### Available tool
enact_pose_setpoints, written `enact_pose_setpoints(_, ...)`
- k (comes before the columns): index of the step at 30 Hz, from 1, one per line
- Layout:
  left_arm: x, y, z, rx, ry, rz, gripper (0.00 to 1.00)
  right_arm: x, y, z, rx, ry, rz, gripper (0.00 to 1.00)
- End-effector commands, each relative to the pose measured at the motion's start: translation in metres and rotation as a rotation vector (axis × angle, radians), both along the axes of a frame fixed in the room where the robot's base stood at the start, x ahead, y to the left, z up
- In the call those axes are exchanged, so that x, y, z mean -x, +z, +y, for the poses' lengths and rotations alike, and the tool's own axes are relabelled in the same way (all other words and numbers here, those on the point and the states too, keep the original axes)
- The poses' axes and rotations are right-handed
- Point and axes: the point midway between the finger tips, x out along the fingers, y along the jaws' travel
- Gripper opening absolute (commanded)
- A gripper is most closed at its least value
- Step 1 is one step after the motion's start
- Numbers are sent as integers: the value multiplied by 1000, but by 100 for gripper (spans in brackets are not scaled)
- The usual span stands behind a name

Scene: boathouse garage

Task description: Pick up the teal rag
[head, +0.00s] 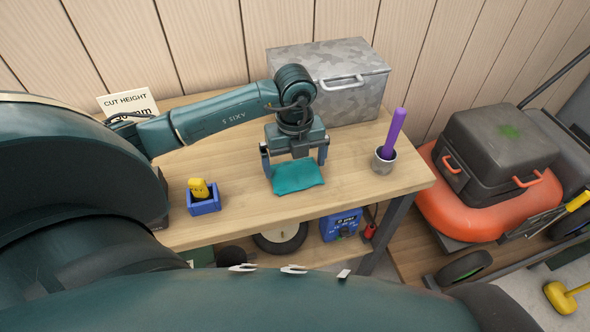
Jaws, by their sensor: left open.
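The teal rag (298,179) lies flat and a little crumpled on the wooden workbench (240,222). My left gripper (296,168) is directly over the rag, pointing down with its two fingers spread apart. One finger is at the rag's left edge and the other is by its far right corner. I cannot tell whether the fingertips touch the rag or the bench. My right gripper is not in the head view.
A grey metal box (345,85) stands behind the gripper. A small pot with a purple stick (392,130) is to the right. A blue tray (205,205) with a yellow object (199,188) is to the left. An orange mower (480,205) stands beyond the bench's right end.

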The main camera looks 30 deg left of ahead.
Motion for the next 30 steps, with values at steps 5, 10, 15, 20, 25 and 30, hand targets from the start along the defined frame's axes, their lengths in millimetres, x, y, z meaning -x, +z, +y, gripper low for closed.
enact_pose_setpoints(5,0,0,0,0,0,0,99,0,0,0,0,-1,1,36)
enact_pose_setpoints(10,0,0,0,1,0,-1,85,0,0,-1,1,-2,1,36)
enact_pose_setpoints(15,0,0,0,1,0,-1,71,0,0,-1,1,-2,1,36)
enact_pose_setpoints(20,0,1,0,1,0,-1,68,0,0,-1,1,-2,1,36)
enact_pose_setpoints(25,-1,5,0,0,0,-4,67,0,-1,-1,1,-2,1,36)
enact_pose_setpoints(30,-2,31,0,1,-2,-7,67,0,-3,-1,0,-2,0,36)
